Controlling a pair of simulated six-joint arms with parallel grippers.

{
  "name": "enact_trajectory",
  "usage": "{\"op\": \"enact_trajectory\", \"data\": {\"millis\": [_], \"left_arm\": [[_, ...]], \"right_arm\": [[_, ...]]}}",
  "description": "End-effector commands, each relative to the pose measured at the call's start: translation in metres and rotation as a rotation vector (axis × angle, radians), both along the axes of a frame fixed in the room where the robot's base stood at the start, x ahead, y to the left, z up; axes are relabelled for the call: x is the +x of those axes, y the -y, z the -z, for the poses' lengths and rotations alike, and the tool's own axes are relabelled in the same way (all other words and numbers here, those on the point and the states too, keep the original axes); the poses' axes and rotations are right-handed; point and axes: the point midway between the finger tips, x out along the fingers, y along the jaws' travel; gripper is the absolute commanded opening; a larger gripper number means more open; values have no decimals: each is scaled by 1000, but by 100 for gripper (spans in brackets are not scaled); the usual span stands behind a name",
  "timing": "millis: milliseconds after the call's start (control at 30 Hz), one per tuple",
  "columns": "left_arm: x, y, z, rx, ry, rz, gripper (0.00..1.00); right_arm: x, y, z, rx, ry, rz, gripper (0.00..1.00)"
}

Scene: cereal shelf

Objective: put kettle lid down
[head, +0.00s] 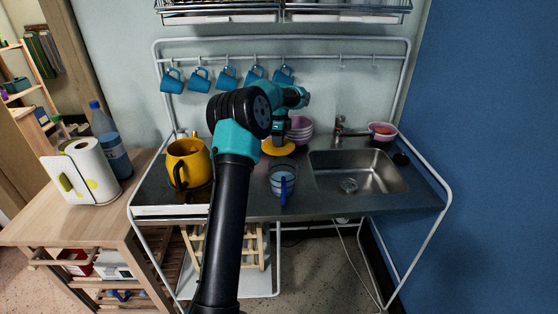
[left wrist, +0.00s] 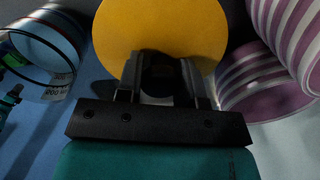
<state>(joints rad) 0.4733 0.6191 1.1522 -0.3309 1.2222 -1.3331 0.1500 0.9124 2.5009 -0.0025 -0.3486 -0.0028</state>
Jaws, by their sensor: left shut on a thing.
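A yellow kettle (head: 188,163) with a dark handle stands on the left of the counter, and its top looks open. The round yellow kettle lid (head: 270,148) is to the right of it, just behind the glass jug. My left gripper (head: 279,138) is shut on the lid, seen from above. In the left wrist view the lid (left wrist: 160,28) fills the top middle and the fingers (left wrist: 162,85) close on its dark knob. Whether the lid touches the counter cannot be told. My right gripper is in neither view.
A glass jug with a blue handle (head: 283,178) stands in front of the lid. Striped purple bowls (head: 301,130) are close on the right, beside the sink (head: 358,172). Blue mugs (head: 228,77) hang behind.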

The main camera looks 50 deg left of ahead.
Motion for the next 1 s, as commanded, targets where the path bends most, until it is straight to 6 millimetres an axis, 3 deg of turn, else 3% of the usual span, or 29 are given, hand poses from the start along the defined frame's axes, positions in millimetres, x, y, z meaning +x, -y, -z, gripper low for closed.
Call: {"op": "enact_trajectory", "data": {"millis": [200,633,900,1000], "left_arm": [[0,0,29,0,-2,0,10],[0,0,38,0,-2,0,10],[-1,0,75,-1,-3,-1,10],[0,0,81,0,0,-1,10]], "right_arm": [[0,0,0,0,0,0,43],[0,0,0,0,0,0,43],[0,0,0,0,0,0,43],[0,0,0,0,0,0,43]]}}
